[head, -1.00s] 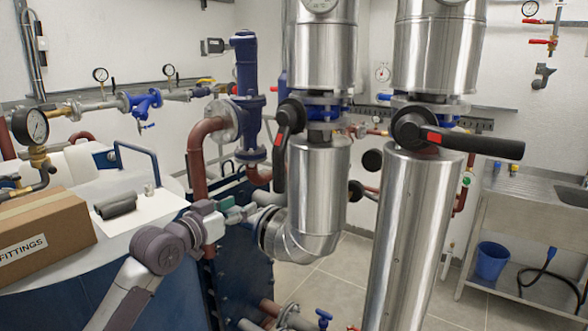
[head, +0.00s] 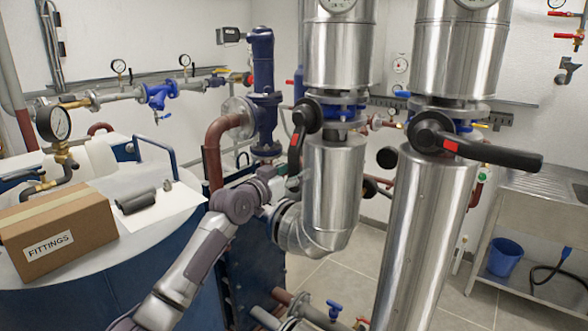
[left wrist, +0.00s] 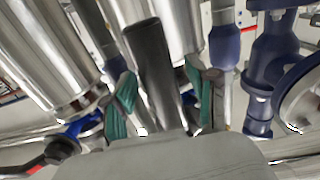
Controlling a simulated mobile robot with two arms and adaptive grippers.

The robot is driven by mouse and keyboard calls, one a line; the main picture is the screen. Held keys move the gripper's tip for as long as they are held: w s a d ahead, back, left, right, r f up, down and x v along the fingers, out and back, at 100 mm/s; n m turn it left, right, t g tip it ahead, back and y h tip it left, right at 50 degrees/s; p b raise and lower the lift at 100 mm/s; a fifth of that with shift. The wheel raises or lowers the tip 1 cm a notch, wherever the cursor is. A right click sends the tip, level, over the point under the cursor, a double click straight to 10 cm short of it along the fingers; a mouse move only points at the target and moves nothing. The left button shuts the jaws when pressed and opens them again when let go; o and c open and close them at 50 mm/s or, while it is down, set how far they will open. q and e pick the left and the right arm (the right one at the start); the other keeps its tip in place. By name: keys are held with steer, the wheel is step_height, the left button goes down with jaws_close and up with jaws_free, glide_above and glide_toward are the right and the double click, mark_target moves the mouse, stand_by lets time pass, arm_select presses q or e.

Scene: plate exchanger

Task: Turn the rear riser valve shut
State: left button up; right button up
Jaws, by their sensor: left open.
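The left of two shiny riser pipes (head: 335,190) looks farther back. Its valve has a black lever (head: 296,152) with a red mark, hanging down along the pipe. The other riser's valve has a black lever (head: 490,153) pointing right, across its pipe. My left gripper (head: 289,183) is at the lower end of the hanging lever. In the left wrist view, my left gripper (left wrist: 164,102) has its teal fingers apart, with the dark lever (left wrist: 150,55) showing between them. I cannot tell whether they touch it. My right gripper is not in view.
A blue pump-like fitting (head: 262,80) and a rust-red pipe (head: 214,150) stand left of the hanging lever. A "FITTINGS" box (head: 60,235) sits on the tank top. A sink bench (head: 520,215) with a blue bucket (head: 505,256) is at right.

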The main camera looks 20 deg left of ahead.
arm_select(q)
steer(key=shift+w+d, duration=0.1)
steer(key=shift+w, duration=0.15)
jaws_close()
stand_by(0.3)
